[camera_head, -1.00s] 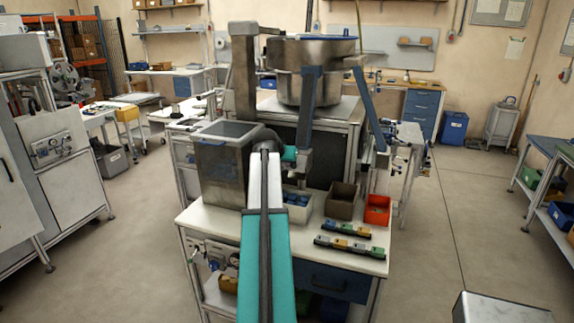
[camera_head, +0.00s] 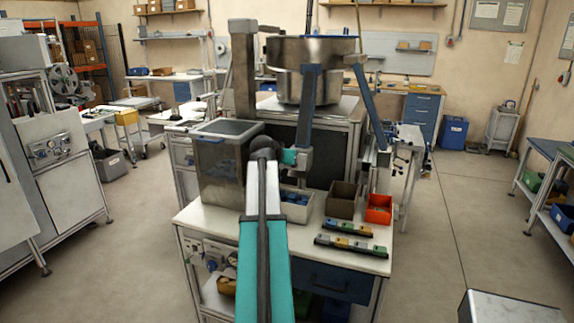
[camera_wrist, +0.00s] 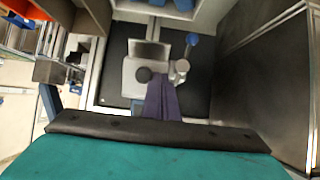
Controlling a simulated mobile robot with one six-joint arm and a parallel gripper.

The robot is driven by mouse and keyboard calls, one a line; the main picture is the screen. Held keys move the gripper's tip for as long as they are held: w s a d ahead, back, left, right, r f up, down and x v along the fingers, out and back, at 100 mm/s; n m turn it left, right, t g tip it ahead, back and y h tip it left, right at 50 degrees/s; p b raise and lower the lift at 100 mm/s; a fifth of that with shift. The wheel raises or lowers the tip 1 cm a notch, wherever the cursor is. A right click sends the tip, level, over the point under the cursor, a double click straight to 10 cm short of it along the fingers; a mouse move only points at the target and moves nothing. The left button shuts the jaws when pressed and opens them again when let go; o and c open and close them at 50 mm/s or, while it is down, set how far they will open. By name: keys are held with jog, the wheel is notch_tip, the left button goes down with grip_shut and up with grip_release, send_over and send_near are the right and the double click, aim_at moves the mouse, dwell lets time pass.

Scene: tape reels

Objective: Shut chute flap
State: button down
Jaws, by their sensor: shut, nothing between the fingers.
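A grey chute block (camera_wrist: 140,80) with a square, framed face (camera_wrist: 150,52) shows below my wrist in the wrist view. I cannot tell for sure which part is the flap or how far it stands open. A blue ball knob (camera_wrist: 192,39) on a short stem is at the block's right side. My gripper (camera_wrist: 160,84) is shut and empty, its dark fingers in front of the block; contact cannot be told. In the head view my arm covers much of this spot, and a grey piece (camera_head: 299,161) shows under the blue upright (camera_head: 307,100).
A brown bin (camera_head: 341,202) and an orange bin (camera_head: 378,216) stand to the right on the white bench (camera_head: 215,220). A metal bowl (camera_head: 312,55) is above behind. A dark wall (camera_wrist: 265,80) closes the wrist view's right.

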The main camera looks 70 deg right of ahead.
jog(key=shift+d+f+h+b, duration=0.2)
jog(key=shift+f+h+b, duration=0.5)
jog(key=shift+b, duration=1.45)
jog(key=shift+d+b, duration=0.15)
jog(key=shift+b, duration=0.85)
dwell(0.6)
dwell(0.3)
jog(key=f+b+v, duration=0.1)
jog(key=v, duration=1.2)
jog(key=shift+a+r, duration=0.2)
jog(key=shift+a, duration=0.35)
